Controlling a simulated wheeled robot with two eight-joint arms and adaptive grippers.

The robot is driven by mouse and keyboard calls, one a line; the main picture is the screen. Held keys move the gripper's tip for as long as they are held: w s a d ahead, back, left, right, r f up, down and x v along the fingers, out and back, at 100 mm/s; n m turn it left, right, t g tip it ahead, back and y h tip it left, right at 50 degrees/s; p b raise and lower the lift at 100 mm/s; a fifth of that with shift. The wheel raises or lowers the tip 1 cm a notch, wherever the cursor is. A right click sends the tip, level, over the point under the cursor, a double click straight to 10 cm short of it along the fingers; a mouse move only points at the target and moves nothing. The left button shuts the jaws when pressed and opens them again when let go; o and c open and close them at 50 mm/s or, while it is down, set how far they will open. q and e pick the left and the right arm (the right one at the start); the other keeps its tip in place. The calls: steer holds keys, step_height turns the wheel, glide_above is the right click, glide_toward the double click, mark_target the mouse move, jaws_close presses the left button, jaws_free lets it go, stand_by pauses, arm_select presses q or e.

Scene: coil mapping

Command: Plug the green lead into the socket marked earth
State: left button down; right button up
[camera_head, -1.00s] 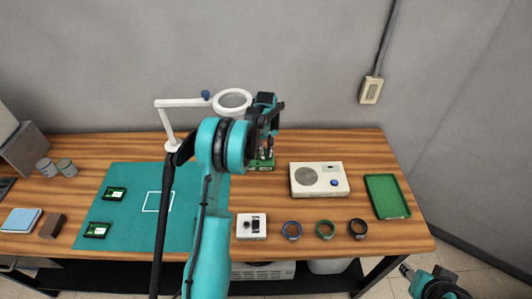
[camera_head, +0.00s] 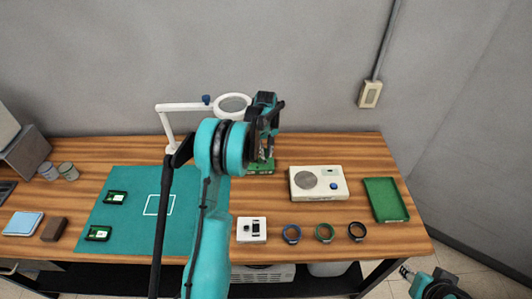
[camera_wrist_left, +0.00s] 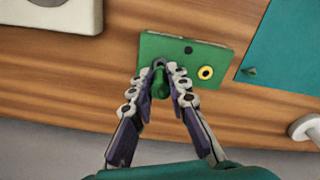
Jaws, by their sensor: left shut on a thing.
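A green box (camera_head: 262,167) stands at the back middle of the table, partly hidden behind my left arm. In the left wrist view the green box (camera_wrist_left: 215,57) shows a black round socket and a yellow-ringed socket (camera_wrist_left: 205,73) with a dark centre. I cannot read any marking on it. My left gripper (camera_wrist_left: 160,78) is shut on a small green plug (camera_wrist_left: 159,85), over the box's near edge. I cannot tell whether the plug touches the box. In the head view my left gripper (camera_head: 264,150) is just above the box. My right gripper (camera_head: 406,271) is at the lower right, away from the table.
A white device (camera_head: 318,183) and a green tray (camera_head: 386,199) are to the right. A magnifier lamp (camera_head: 233,104) stands behind. A teal mat (camera_head: 130,220) is left.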

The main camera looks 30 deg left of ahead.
mark_target(266, 151)
arm_select(q)
steer(key=shift+r+p, duration=0.95)
steer(key=shift+r, duration=0.85)
